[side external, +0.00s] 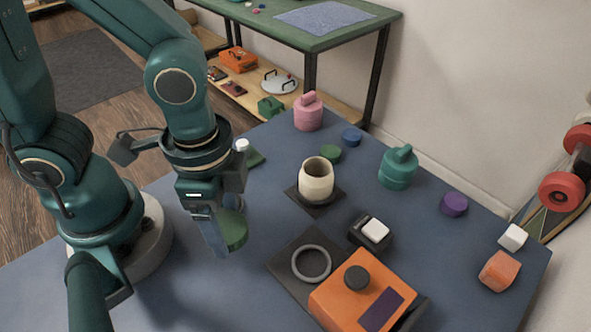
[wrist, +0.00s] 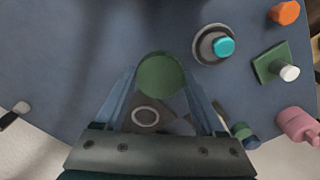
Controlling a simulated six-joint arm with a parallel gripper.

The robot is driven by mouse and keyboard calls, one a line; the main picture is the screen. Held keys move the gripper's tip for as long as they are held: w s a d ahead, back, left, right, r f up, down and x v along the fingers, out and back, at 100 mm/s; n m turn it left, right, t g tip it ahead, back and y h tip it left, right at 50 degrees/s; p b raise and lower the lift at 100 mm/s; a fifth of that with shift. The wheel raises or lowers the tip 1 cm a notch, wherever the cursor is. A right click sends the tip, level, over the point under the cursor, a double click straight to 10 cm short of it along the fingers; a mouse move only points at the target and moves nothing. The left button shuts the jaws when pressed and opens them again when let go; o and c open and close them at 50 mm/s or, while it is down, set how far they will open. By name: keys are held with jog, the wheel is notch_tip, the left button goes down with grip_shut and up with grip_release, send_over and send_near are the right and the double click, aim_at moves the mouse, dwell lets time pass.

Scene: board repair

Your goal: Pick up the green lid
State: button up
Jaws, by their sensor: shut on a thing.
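The green lid (side external: 233,231) is a round, flat-topped disc between the fingers of my gripper (side external: 222,235). In the wrist view the lid (wrist: 160,75) sits between the two fingertips of my gripper (wrist: 162,80), with a finger along each side. My gripper is shut on it and points down over the blue table. The lid appears to be held above the tabletop; its exact height is hard to tell. Part of the lid is hidden by a finger in the side view. A cream open jar (side external: 317,180) stands upright on a dark square mat, right of my gripper.
An orange box (side external: 346,306) with a black knob and a grey ring (side external: 311,264) on a dark mat are at the front. Pink (side external: 308,114) and teal (side external: 398,168) lidded containers, a dark green disc (side external: 330,153) and a purple piece (side external: 453,204) stand farther back and right.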

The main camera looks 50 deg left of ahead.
jog(key=w+a+r, duration=0.3)
jog(key=a+r, duration=0.3)
jog(key=a, duration=0.4)
jog(key=w+d+r+m, duration=0.25)
jog(key=w+r, duration=0.25)
jog(key=w, duration=0.4)
jog(key=shift+w+d+f+m, duration=0.6)
jog(key=shift+w+d+f, duration=0.25)
jog(key=shift+d+f, duration=0.4)
jog(key=shift+w+d+f+m, duration=0.55)
jog(key=shift+w+d+f, duration=0.4)
jog(key=shift+d, duration=0.45)
jog(key=shift+w+d+f+m, duration=0.6)
jog(key=shift+w+d+f, duration=0.1)
jog(key=shift+d+f, duration=0.6)
jog(key=shift+f, duration=1.3)
dwell(0.4)
